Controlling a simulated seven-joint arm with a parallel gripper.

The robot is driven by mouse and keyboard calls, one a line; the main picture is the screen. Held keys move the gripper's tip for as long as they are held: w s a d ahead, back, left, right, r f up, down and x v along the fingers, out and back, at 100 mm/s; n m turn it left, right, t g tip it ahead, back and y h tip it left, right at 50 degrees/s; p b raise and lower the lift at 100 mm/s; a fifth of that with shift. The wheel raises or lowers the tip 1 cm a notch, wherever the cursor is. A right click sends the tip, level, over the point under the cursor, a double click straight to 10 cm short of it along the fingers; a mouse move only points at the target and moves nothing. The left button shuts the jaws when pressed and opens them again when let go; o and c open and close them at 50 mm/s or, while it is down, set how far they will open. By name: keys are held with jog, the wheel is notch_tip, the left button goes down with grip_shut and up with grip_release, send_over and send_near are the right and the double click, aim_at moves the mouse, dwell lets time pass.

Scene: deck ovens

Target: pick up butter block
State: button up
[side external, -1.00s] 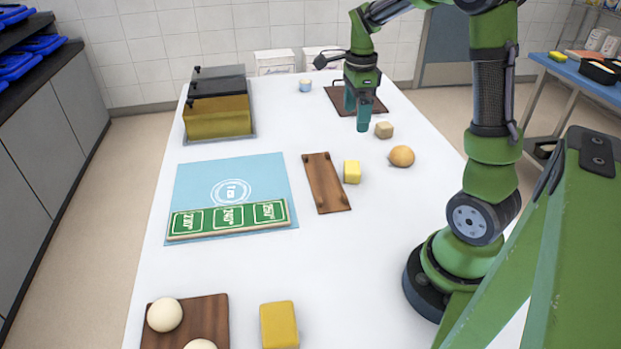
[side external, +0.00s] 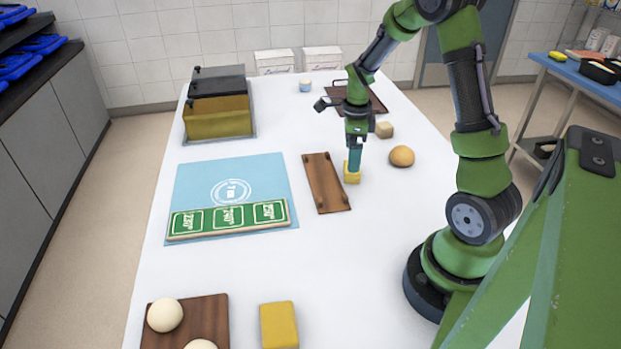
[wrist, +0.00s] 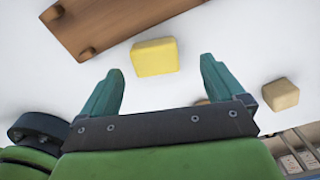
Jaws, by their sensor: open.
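The butter block is a small yellow block (side external: 352,177) on the white table, just right of the brown wooden board with pegs. It also shows in the wrist view (wrist: 154,57), ahead of and between the fingertips, not touching either. My gripper (side external: 354,160) points down over the block and hides part of it in the side view. In the wrist view my gripper (wrist: 162,75) has its two teal fingers wide apart with nothing between them. A larger yellow block (side external: 279,325) lies at the table's near edge.
The pegged wooden board (side external: 326,183) lies close left of the block. A beige cube (side external: 384,130) and a round bun (side external: 401,156) are to the right. A blue mat (side external: 232,172) with a green sign (side external: 228,219) lies left. Free table lies in front.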

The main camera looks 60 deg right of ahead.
aim_at(349, 178)
jog(key=f, duration=0.3)
jog(key=shift+s+a+f, duration=0.25)
jog(key=shift+s+f, duration=0.05)
jog(key=shift+f, duration=0.7)
jog(key=c, duration=1.1)
